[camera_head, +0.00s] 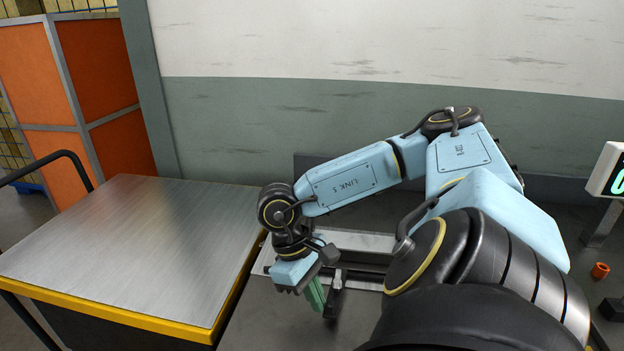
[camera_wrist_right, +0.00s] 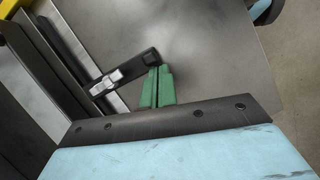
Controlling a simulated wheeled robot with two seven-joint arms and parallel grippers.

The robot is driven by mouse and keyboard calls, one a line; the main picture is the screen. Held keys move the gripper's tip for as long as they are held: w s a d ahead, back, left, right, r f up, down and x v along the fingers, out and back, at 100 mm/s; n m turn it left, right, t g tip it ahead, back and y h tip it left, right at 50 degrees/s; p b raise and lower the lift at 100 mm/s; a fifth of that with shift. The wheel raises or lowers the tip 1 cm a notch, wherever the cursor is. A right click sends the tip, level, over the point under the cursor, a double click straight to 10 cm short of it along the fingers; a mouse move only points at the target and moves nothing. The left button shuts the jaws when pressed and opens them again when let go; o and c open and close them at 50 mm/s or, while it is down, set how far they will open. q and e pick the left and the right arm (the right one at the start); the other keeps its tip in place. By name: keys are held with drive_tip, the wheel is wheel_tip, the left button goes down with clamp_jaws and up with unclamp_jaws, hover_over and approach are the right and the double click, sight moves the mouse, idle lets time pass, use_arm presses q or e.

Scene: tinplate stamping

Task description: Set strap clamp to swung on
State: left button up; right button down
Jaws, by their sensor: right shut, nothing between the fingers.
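My right gripper (camera_head: 316,296) points down over the bench, its green fingers closed together and empty. The fingers also show in the right wrist view (camera_wrist_right: 157,86). The strap clamp seems to be the dark bar (camera_wrist_right: 137,66) with a light metal bracket (camera_wrist_right: 106,82), at the edge of a rail fixture. The bar's rounded free end lies right beside my green fingertips; I cannot tell whether they touch. In the head view the clamp (camera_head: 334,300) is a small dark piece just right of the fingers. My left gripper is out of view.
A dark fixture with a pale plate (camera_head: 350,240) and rails lies behind and right of the gripper, partly hidden by my right arm. A bare metal-topped cart (camera_head: 130,250) stands at left.

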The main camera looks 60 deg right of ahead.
drive_tip(key=shift+s, duration=0.35)
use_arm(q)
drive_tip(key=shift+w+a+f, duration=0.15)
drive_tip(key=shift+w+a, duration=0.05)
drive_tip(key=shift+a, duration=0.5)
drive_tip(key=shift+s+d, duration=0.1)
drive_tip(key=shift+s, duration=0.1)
